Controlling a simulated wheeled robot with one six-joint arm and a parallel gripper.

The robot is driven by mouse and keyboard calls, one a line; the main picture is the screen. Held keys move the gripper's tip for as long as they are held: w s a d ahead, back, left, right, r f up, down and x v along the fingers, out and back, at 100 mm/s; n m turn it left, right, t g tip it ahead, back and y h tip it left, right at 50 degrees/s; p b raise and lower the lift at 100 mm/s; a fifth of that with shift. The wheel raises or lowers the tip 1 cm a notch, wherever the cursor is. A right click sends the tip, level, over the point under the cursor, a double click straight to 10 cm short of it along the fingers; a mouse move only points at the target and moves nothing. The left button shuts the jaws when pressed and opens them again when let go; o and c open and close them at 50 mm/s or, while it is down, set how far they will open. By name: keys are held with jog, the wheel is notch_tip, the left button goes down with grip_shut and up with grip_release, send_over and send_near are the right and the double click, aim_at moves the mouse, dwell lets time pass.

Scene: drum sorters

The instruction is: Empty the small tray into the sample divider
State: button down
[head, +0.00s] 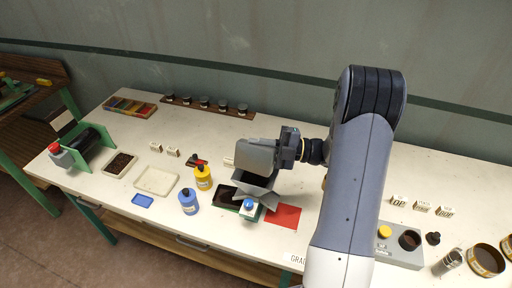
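A grey, flat-sided piece that looks like the small tray (254,156) is at the tip of my gripper (284,150), steeply tilted with its inside hidden from view. My gripper appears shut on its right edge; the fingertips are not clearly seen. Directly below is what looks like the sample divider (262,193), a dark grey hopper with sloping sides beside a green-framed dark bin. The tray is over the hopper or just behind it; I cannot tell whether they touch. No falling material is visible.
A grey control box (398,246) stands right.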

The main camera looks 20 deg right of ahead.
jog(key=shift+s+a+r+n, duration=0.2)
jog(key=shift+s+a+n, duration=0.15)
jog(key=shift+s+n, duration=0.25)
jog(key=shift+s+a+n+g+h, duration=0.15)
jog(key=shift+s+a+n+h, duration=0.1)
jog(key=shift+n, duration=0.3)
jog(key=shift+s+a+n+g+h, duration=0.15)
jog(key=shift+n+h, duration=0.1)
jog(key=shift+n, duration=0.3)
jog(key=s+a+f+n+t+h+b, duration=0.3)
jog(key=s+a+f+n+h+b, duration=0.4)
jog(key=s+a+n+b, duration=0.3)
jog(key=s+f+n+b, duration=0.1)
jog(key=s+n+b, duration=0.1)
jog(key=s+n, duration=0.1)
jog(key=shift+a+f+n+b, duration=0.2)
jog(key=shift+n+b, duration=0.15)
jog(key=shift+n, duration=0.35)
notch_tip(320, 180, up, 4)
jog(key=p, duration=0.4)
